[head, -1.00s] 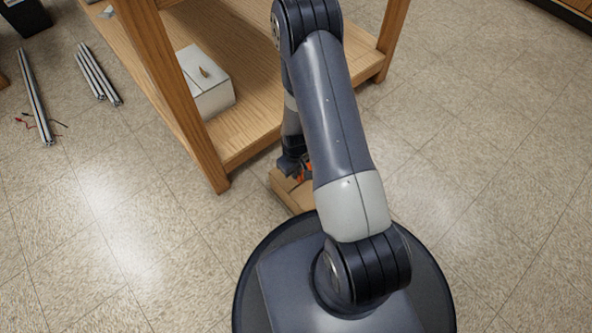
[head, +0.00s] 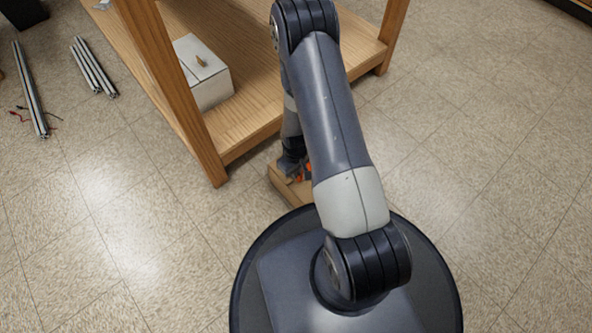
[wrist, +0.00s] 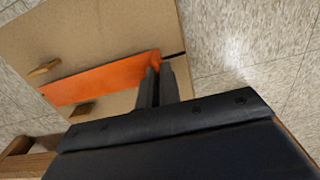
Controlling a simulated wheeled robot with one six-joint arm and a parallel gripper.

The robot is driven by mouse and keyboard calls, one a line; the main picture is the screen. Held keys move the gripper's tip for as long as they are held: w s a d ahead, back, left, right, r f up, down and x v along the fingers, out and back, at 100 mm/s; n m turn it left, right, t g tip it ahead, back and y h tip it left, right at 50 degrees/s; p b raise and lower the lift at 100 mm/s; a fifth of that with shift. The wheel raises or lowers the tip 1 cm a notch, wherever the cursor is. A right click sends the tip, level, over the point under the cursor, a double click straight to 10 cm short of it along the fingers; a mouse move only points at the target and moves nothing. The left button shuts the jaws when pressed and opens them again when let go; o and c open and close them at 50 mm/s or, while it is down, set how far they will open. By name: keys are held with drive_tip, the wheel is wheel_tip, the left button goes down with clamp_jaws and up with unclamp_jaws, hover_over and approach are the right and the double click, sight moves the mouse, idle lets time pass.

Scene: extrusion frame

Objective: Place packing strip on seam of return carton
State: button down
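The return carton is a tan box (wrist: 110,22), seen close in the wrist view; in the head view part of it (head: 288,190) shows on the floor by the bench, mostly behind my arm. The packing strip is a flat orange band (wrist: 100,80) across the carton's top, in line with a dark seam slit at its right end. Whether it touches the carton all along is unclear. My gripper (wrist: 158,72) is over the strip's right end, its two fingers close together and seemingly pinching it. In the head view my arm mostly hides the gripper and strip.
Small brown tabs (wrist: 44,67) lie on the carton on either side of the strip. A wooden bench (head: 250,125) stands just behind, with a white box (head: 205,85) on its low shelf. Metal extrusions (head: 30,90) lie on the floor at left. Floor at right is clear.

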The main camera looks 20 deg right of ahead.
drive_tip(key=shift+f, duration=0.6)
drive_tip(key=c, duration=1.5)
unclamp_jaws()
drive_tip(key=shift+c, duration=0.2)
wheel_tip(320, 180, up, 11)
drive_tip(key=p, duration=0.5)
